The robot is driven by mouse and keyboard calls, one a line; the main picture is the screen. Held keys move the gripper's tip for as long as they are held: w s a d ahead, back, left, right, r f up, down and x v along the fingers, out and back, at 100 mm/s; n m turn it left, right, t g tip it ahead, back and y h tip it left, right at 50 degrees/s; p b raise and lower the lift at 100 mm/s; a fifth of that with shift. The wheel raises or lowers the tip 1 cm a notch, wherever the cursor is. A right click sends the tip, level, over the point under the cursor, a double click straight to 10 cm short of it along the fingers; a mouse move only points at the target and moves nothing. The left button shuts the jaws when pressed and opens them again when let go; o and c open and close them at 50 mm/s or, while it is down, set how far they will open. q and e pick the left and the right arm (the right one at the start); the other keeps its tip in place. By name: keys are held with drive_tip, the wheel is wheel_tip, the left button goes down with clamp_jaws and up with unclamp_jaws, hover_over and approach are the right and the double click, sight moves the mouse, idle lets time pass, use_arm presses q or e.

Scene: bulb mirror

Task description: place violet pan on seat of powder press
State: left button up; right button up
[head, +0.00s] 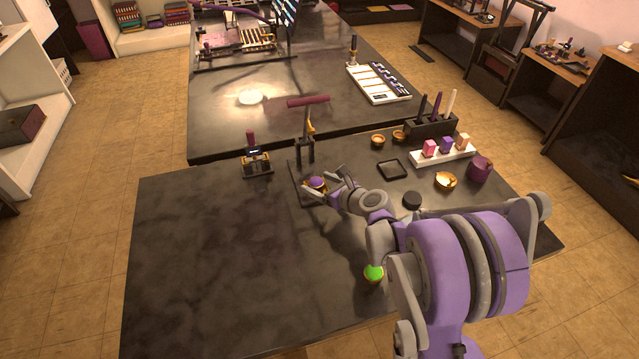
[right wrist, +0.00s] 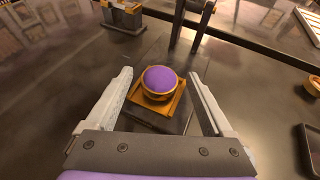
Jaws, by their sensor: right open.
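The violet pan (head: 317,183) is a small gold dish filled with domed violet powder. In the right wrist view the pan (right wrist: 159,82) sits upright on the gold square seat (right wrist: 172,107) of the powder press. The press (head: 307,130) has a dark upright post and a maroon lever handle above. My right gripper (head: 321,188) is open, with one finger on each side of the pan. In the right wrist view gaps show between the fingers and the pan. My left gripper is not in view.
A small dark device (head: 256,160) with a maroon handle stands left of the press. A square black tray (head: 392,169) and small gold bowls (head: 378,140) lie to the right. The table's left part is clear.

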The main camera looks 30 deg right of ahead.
drive_tip(key=v, duration=1.1)
drive_tip(key=shift+p, duration=0.3)
drive_tip(key=shift+s+r, duration=0.25)
drive_tip(key=shift+s, duration=0.2)
